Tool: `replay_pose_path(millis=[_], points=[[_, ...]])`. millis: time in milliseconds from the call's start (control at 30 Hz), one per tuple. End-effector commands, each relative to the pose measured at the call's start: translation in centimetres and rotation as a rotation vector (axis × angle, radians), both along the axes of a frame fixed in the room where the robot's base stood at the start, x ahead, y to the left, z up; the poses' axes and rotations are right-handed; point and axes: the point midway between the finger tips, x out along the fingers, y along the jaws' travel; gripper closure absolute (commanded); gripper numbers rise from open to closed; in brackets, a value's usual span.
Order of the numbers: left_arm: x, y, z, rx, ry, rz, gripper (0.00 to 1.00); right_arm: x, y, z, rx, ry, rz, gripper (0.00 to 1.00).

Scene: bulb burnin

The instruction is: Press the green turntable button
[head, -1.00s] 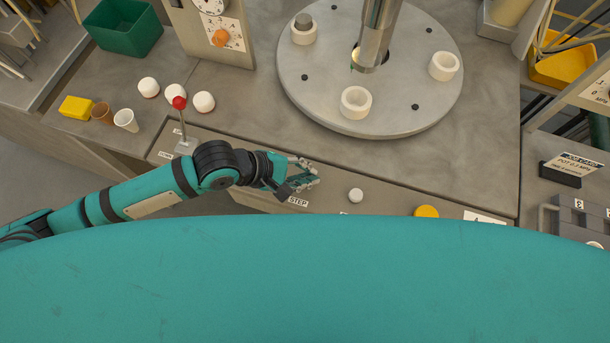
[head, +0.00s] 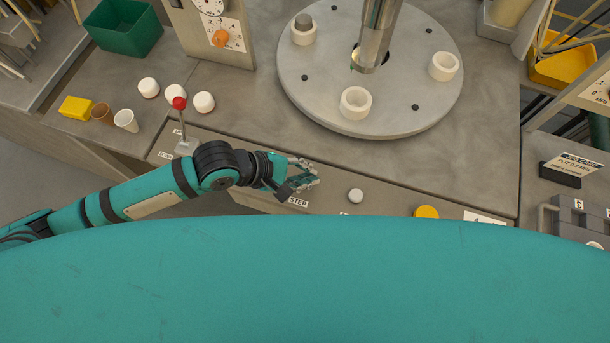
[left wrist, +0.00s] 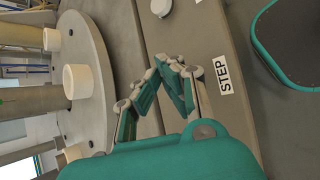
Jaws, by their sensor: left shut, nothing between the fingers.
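My left gripper (head: 312,175) is shut and empty over the front control ledge, beside the STEP label (head: 298,201). In the left wrist view its fingertips (left wrist: 172,64) meet close to the STEP label (left wrist: 222,75). I cannot make out the green button in either view; the gripper covers the ledge just behind the label. Whether the fingertips touch anything there I cannot tell. The round grey turntable (head: 310,105) stands behind the ledge, bearing white cups, and shows in the left wrist view (left wrist: 99,70). My right gripper is not in view.
A white knob (head: 355,195) and a yellow button (head: 426,212) lie to the right on the ledge. A metal column (head: 377,35) rises over the turntable.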

Motion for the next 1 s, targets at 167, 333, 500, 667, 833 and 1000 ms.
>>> replay_pose_path(millis=[167,333,500,667,833,1000], points=[[0.0,0.0,-0.4,0.0,0.002,0.001,1.0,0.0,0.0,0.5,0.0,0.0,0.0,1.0],[0.0,0.0,-0.8,0.0,0.001,0.001,1.0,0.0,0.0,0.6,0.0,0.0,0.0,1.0],[0.0,0.0,-0.8,0.0,0.0,0.0,1.0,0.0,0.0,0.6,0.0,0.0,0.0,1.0],[0.0,0.0,-0.9,0.0,0.0,0.0,1.0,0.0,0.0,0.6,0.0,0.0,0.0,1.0],[0.0,0.0,-1.0,0.0,0.001,0.001,1.0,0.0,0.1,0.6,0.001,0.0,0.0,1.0],[0.0,0.0,-1.2,-0.001,0.001,0.0,1.0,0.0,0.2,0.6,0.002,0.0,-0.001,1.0]])
